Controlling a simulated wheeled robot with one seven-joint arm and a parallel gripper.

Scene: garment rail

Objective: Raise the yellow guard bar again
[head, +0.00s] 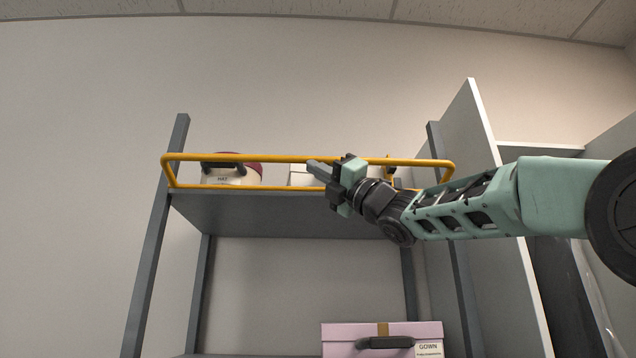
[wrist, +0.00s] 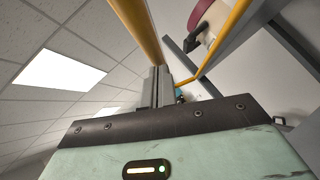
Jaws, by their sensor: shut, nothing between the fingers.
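The yellow guard bar (head: 270,158) runs along the front of the top shelf, its long rail standing above the shelf edge with short end pieces going down to it. In the wrist view the bar (wrist: 137,28) passes close to the fingertips, coming in from the top. My gripper (head: 312,166) is in front of the bar near its middle, with its fingers pointing left. Its fingers are shut with nothing between them, as the wrist view also shows (wrist: 158,85). I cannot tell whether a finger touches the bar. My gripper hides part of the bar.
On the top shelf (head: 285,212), behind the bar, are a round box labelled HAT (head: 225,178) with a dark red lid and a white box (head: 299,178). A pink GOWN box (head: 345,336) sits lower down. Grey posts and a white panel (head: 480,150) stand at the right.

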